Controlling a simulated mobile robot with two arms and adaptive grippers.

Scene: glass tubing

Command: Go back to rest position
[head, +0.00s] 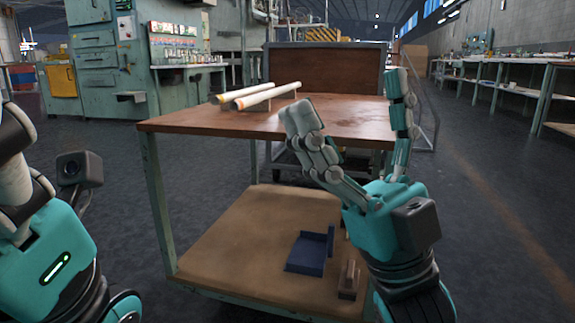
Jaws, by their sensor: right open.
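My right gripper (347,98) is open and empty, its two fingers spread and pointing up in front of the work table. One finger overlaps the table top in the picture, and the other stands at its right edge. Two pale glass tubes (268,95) with orange marks near their front ends lie side by side, slanted, toward the back of the brown table top (190,122). The gripper is to the right of the tubes and apart from them. Part of my left arm shows at the left edge, but its fingers are not visible.
The table's lower shelf (230,245) holds a blue open tray (308,253) and a small brown block (347,280). A green cabinet (98,60) stands at the back left. Workbenches (510,68) line the right. The floor (500,220) at right is clear.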

